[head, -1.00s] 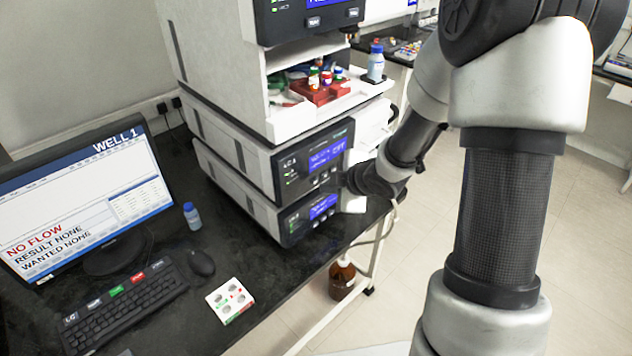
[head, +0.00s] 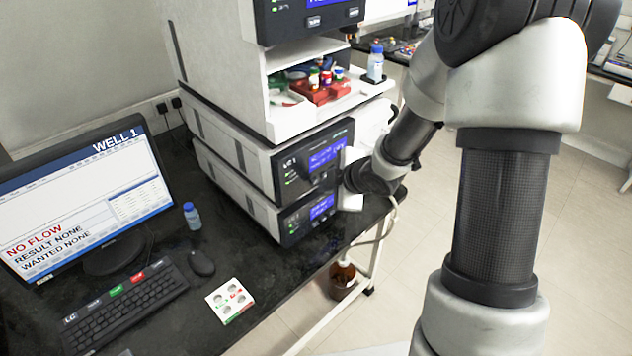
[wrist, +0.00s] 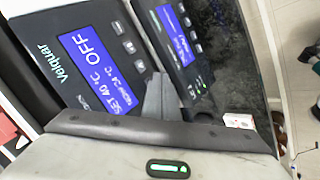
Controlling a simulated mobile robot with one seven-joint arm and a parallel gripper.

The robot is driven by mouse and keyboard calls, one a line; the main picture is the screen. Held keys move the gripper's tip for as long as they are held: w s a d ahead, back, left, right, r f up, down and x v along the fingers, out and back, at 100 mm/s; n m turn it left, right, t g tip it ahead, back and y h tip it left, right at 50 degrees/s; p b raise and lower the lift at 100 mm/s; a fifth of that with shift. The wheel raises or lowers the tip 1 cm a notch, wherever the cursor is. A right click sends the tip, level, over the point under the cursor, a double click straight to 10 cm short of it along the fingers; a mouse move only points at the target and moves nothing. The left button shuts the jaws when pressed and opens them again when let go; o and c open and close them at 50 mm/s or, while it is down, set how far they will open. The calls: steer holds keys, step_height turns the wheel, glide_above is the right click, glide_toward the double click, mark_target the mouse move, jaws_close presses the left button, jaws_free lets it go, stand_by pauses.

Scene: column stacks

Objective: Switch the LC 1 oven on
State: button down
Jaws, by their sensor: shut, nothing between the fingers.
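The oven (head: 285,180) is the upper of two dark-fronted units low in the instrument stack in the head view. In the wrist view its panel (wrist: 60,70) carries a blue display (wrist: 95,70) reading OFF, SET 40 °C and NOW 24 °C. A row of small buttons (wrist: 128,46) runs beside the display. My gripper (wrist: 158,80) is shut and empty. Its tips lie in front of the panel near the end of the button row; whether they touch cannot be told. In the head view my wrist hides the fingers and part of the panel's right side.
The unit below (head: 308,216) has its own display and buttons, close to my fingers. Above the oven is an open tray (head: 300,120) with bottles.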

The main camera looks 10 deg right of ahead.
steer(key=shift+w+a, duration=0.2)
steer(key=shift+w, duration=0.15)
stand_by(0.6)
steer(key=shift+s+d, duration=0.45)
steer(key=shift+s, duration=0.25)
steer(key=shift+d, duration=0.1)
steer(key=s+d, duration=0.1)
steer(key=s, duration=0.1)
steer(key=s+d, duration=0.1)
steer(key=s, duration=0.1)
steer(key=shift+d, duration=0.4)
stand_by(0.4)
